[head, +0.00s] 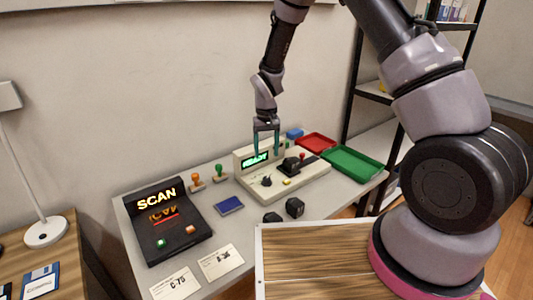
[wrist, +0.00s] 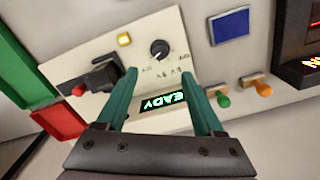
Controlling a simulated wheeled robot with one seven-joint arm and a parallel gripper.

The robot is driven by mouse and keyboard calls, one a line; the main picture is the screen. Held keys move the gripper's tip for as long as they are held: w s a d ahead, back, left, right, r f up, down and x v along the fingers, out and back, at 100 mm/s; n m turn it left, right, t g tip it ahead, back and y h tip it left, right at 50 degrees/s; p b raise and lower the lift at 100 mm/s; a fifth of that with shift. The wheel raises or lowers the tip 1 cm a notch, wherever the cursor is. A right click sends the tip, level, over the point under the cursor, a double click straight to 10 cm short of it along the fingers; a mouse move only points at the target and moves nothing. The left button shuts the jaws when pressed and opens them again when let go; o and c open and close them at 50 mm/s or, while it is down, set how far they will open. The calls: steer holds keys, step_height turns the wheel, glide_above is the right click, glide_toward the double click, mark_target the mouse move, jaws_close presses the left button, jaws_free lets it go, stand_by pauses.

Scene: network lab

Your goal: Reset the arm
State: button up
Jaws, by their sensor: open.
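My gripper (head: 266,146) is open and empty, pointing down with its two teal fingers apart. In the head view it hangs in front of the lit READY display of a cream control box (head: 302,183). The wrist view shows my gripper (wrist: 165,75) with the box's panel (wrist: 150,28) between and beyond the fingers. The panel has a dark knob (wrist: 160,48), a yellow button (wrist: 124,40) and a black part with a red tip (wrist: 98,78). The green READY display (wrist: 163,102) shows between the fingers. Whether the fingers touch the box I cannot tell.
A black SCAN device (head: 180,238), two stamps, a blue pad (head: 229,206), small dark blocks (head: 294,208) and two cards share the grey table. A red tray (head: 316,144) and a green tray (head: 352,164) lie right of the box. A shelf stands behind them.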

steer(key=s+d+r+m+t+y, duration=0.15)
steer(key=d+r, duration=0.25)
steer(key=r, duration=0.5)
steer(key=s+d+r+m+t, duration=0.15)
steer(key=d+r, duration=0.25)
steer(key=r, duration=0.4)
steer(key=s+d+r, duration=0.2)
steer(key=d+r, duration=0.1)
steer(key=r, duration=0.6)
steer(key=s+d+r+m+t, duration=0.1)
steer(key=s+d+r, duration=0.3)
steer(key=s, duration=0.5)
steer(key=s+d+r+m+t, duration=0.2)
steer(key=s+d+r, duration=0.3)
steer(key=s+r, duration=0.3)
steer(key=shift+s+r+t, duration=0.2)
steer(key=shift+s+t, duration=0.4)
steer(key=shift+s, duration=0.4)
